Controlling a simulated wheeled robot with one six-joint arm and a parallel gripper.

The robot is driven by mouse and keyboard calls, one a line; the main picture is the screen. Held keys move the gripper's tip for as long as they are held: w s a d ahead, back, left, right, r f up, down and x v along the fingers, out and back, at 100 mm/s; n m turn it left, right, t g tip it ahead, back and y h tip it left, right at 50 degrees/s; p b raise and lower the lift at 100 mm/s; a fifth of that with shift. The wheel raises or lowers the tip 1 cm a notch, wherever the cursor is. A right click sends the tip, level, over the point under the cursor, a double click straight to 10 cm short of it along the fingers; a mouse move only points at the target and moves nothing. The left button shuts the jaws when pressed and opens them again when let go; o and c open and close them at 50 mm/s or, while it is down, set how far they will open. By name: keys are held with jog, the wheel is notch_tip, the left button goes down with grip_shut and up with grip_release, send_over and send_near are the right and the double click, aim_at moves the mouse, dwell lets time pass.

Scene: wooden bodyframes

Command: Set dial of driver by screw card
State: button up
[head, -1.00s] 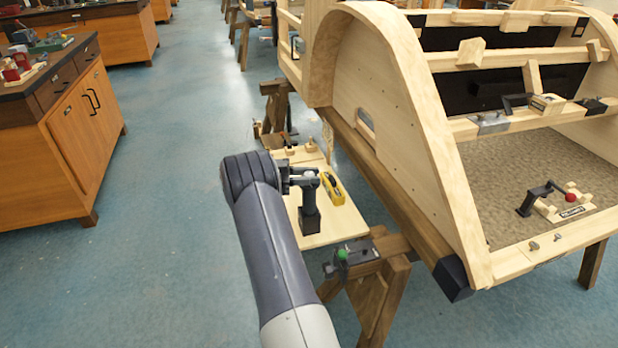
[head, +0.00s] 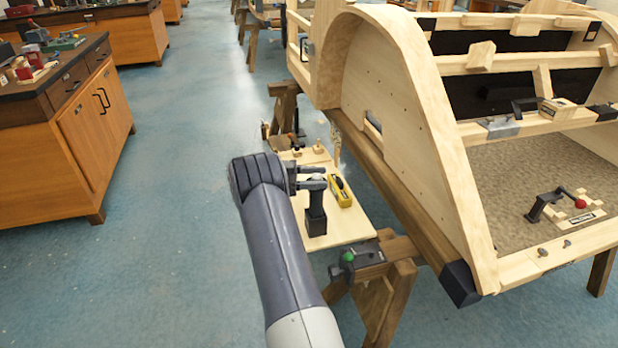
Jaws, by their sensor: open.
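A black driver (head: 316,217) stands upright on a pale wooden board (head: 346,228) beside the big wooden frame. My gripper (head: 318,178) is open at the top of the driver, with its fingers around or just beside the head. I cannot tell whether they touch it. A pale spot shows at the driver's head; the dial and its setting are too small to make out. I cannot make out a screw card or read one on the board.
A yellow tool (head: 340,191) lies close to the right of the driver. Small wooden pieces (head: 319,150) sit at the board's back. A clamp with a green knob (head: 348,257) is at the front trestle. The wooden frame (head: 399,110) rises at right; open floor lies left.

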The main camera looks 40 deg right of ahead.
jog(key=p+v, duration=0.9)
jog(key=v, duration=0.1)
jog(key=shift+r, duration=0.25)
jog(key=shift+w+a+f+p, duration=0.15)
jog(key=shift+a+f+p, duration=0.1)
jog(key=shift+p, duration=0.25)
jog(key=shift+d+f+b, duration=0.2)
jog(key=shift+d+b, duration=0.2)
jog(key=shift+b, duration=1.45)
jog(key=s+b, duration=0.1)
jog(key=b, duration=0.3)
jog(key=shift+d, duration=0.35)
jog(key=b+x, duration=0.2)
jog(key=x, duration=0.4)
jog(key=shift+s+d+r, duration=0.1)
jog(key=shift+s+r, duration=0.05)
jog(key=shift+s, duration=0.05)
